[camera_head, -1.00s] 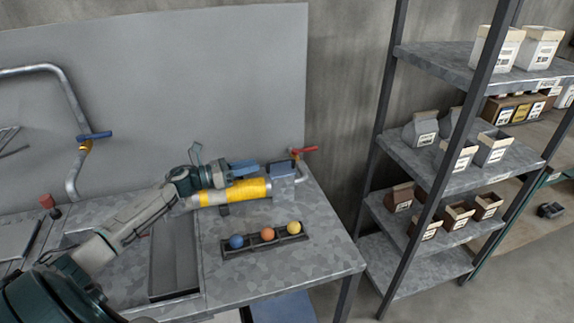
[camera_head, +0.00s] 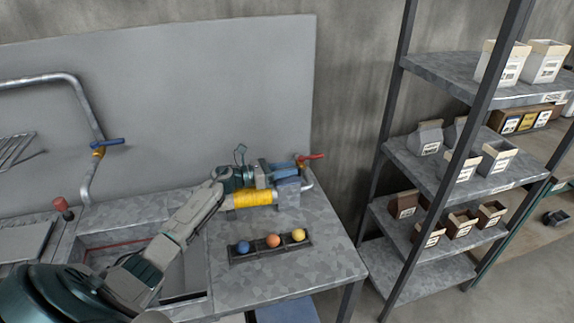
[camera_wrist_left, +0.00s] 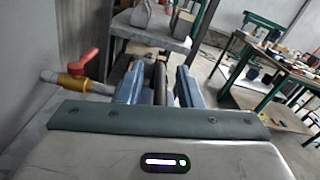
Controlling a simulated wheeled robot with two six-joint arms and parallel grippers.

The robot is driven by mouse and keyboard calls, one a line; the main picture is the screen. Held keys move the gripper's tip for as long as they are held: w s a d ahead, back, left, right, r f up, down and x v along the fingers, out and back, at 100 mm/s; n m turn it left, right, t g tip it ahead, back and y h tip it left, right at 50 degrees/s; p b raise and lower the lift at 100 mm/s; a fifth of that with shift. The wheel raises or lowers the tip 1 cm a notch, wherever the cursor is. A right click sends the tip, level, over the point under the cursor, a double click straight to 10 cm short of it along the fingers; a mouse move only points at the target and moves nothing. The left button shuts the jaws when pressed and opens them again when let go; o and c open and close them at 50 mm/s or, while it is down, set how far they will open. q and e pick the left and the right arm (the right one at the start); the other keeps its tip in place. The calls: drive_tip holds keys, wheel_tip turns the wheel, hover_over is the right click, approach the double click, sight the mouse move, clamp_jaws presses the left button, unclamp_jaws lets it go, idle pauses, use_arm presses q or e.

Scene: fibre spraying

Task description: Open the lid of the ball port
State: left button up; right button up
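The ball port appears as a grey box (camera_head: 288,193) at the right end of the yellow-wrapped tube (camera_head: 252,193) on the bench. My left gripper (camera_head: 284,170) comes in from the left, above the tube, with its blue fingertips over the top of the grey box. In the left wrist view its two blue fingers (camera_wrist_left: 159,84) stand apart, with dark upright bars between them. I cannot tell whether these bars belong to the lid or whether the fingers touch it. The lid's state is hidden by the fingers. My right gripper is not in view.
A red-handled valve (camera_head: 310,157) on a pipe is close behind the port; it also shows in the left wrist view (camera_wrist_left: 82,66). A dark ball rack (camera_head: 235,256) with blue, orange and yellow balls lies in front. A shelf rack (camera_head: 440,64) stands at right.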

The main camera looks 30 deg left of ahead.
use_arm(q)
drive_tip(key=shift+w+d, duration=0.15)
drive_tip(key=shift+c, duration=0.2)
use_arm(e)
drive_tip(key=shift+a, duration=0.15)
use_arm(q)
clamp_jaws()
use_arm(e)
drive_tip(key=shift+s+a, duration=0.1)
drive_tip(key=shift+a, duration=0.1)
